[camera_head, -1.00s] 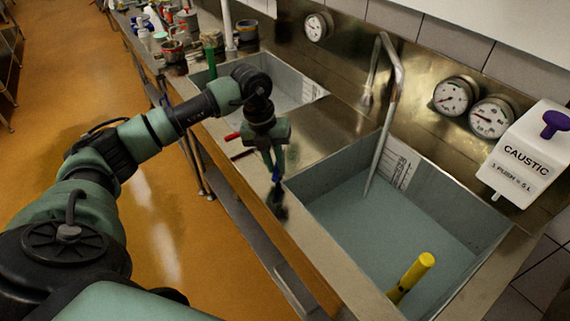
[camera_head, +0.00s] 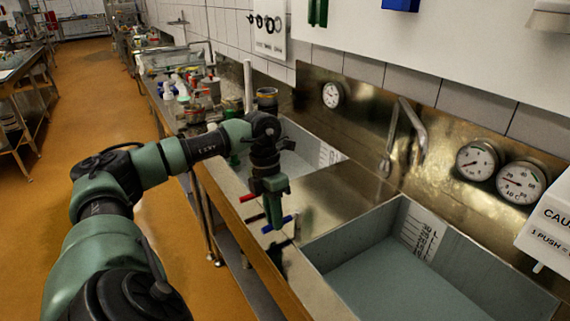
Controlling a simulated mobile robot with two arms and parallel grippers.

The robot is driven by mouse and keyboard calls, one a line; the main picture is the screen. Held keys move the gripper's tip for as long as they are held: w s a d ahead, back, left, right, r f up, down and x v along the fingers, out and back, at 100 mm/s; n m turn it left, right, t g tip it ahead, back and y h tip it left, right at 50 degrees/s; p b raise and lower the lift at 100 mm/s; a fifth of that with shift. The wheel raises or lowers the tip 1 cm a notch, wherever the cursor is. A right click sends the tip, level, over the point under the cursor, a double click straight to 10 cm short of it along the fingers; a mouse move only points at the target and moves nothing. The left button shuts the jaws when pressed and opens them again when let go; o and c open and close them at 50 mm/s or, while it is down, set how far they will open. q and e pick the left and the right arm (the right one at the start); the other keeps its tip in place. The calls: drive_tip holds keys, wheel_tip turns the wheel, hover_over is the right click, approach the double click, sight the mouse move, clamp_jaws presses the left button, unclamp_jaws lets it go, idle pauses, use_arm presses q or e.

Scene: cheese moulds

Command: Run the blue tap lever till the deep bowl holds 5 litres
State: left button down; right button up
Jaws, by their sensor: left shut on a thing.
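My left gripper (camera_head: 274,221) is shut on the blue tap lever (camera_head: 281,222) at the front edge of the sink counter. The lever lies crosswise under the fingers, which hide part of it. A red lever (camera_head: 248,198) sits just left of it. The right-hand bowl (camera_head: 476,284) is a grey basin with a printed scale (camera_head: 422,233) on its back wall. A flat grey-blue surface (camera_head: 385,285) shows inside; the frame cuts off its near part. The tap spout (camera_head: 418,145) stands behind the bowl, with no stream visible below it. My right gripper is out of view.
A second bowl (camera_head: 297,160) with its own scale lies to the left. Gauges (camera_head: 477,160) (camera_head: 521,183) are on the metal backsplash. A caustic dispenser (camera_head: 549,222) hangs at far right. Jars and bottles crowd the counter beyond. The orange floor at left is clear.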

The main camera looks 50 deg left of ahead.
use_arm(q)
drive_tip(key=shift+w+a+r+m, duration=0.1)
drive_tip(key=shift+a+m, duration=0.2)
drive_tip(key=shift+m, duration=0.1)
drive_tip(key=c, duration=1.4)
unclamp_jaws()
drive_tip(key=shift+o, duration=0.2)
wheel_tip(320, 180, up, 8)
drive_tip(key=a, duration=0.1)
drive_tip(key=shift+a+f, duration=0.2)
drive_tip(key=shift+a, duration=0.05)
drive_tip(key=shift+w, duration=0.1)
